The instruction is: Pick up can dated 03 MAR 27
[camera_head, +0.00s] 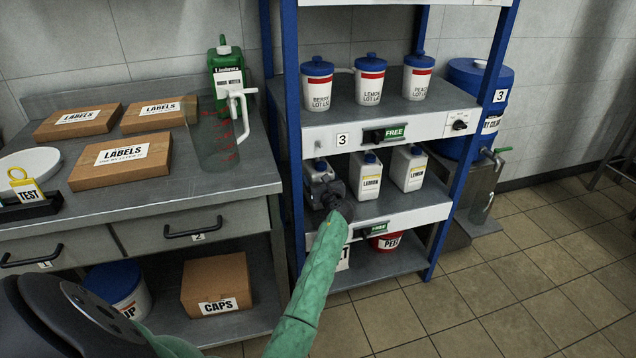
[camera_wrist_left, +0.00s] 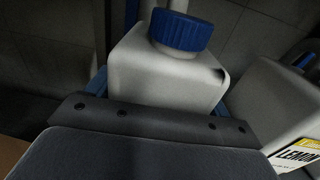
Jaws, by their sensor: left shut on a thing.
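My left gripper (camera_head: 332,196) reaches in from the bottom of the head view to the middle shelf. It is shut on the leftmost white can (camera_head: 319,170), which has a blue cap. In the left wrist view this can (camera_wrist_left: 165,65) fills the middle behind my gripper, and its blue cap (camera_wrist_left: 180,28) shows. My gripper hides its front label, and no date on it is readable. Two more white cans with yellow-banded LEMON labels, a middle can (camera_head: 366,172) and a right can (camera_head: 409,168), stand beside it. Their dates are too small to read. My right gripper is not in view.
At left, a steel bench (camera_head: 225,180) bears LABELS boxes and a clear jug (camera_head: 215,140). A blue drum (camera_head: 470,85) stands right.

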